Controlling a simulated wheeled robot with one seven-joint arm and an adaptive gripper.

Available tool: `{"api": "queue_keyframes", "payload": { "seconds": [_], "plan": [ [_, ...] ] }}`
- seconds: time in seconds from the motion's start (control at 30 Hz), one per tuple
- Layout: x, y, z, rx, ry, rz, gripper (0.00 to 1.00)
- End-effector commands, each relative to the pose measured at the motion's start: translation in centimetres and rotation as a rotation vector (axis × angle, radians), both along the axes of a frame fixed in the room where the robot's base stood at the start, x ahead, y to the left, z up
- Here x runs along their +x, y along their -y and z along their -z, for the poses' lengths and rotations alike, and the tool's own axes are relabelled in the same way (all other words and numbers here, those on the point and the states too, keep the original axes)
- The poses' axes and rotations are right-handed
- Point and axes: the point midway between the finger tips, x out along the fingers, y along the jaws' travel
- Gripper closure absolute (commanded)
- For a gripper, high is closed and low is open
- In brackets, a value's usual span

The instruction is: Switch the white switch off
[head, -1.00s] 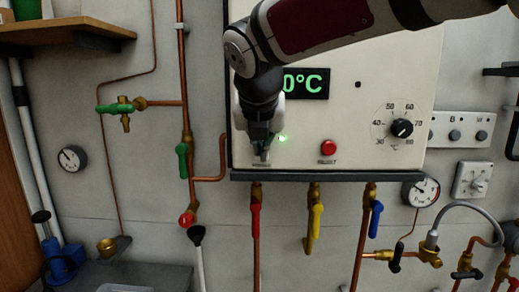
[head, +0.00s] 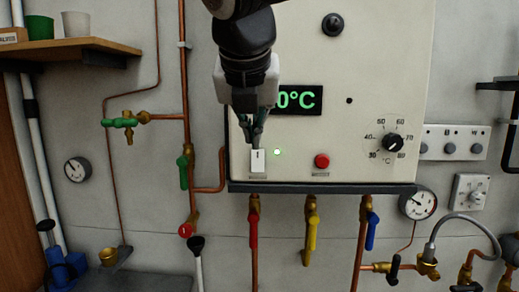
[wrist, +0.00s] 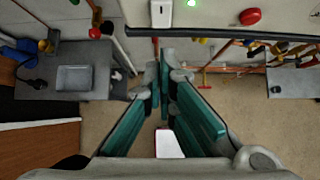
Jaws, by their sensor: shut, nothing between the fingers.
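The white switch (head: 258,161) is a small upright rocker low on the left of the cream boiler panel, with a dark mark on its upper part. The green lamp (head: 277,153) beside it is lit. My gripper (head: 255,143) is shut and empty, pointing down, with its fingertips at the switch's top edge in the head view. I cannot tell whether they touch it. In the wrist view the switch (wrist: 162,13) is at the top edge, beyond the shut fingertips (wrist: 160,62).
A red button (head: 321,161) and a temperature dial (head: 392,143) are to the right of the switch. A dark ledge (head: 330,188) runs under the panel, with red, yellow and blue valve levers below. A green-handled valve (head: 184,172) and copper pipes are on the left.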

Motion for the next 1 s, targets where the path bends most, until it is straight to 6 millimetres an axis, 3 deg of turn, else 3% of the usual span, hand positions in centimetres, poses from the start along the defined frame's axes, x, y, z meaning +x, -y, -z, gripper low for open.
{"api": "queue_keyframes", "payload": {
  "seconds": [0.47, 1.0],
  "plan": [
    [-0.7, 0.0, -0.9, 0.001, 0.0, -0.001, 1.0],
    [-0.9, -0.8, 0.5, 0.003, -0.081, -0.004, 1.0]
  ]
}}
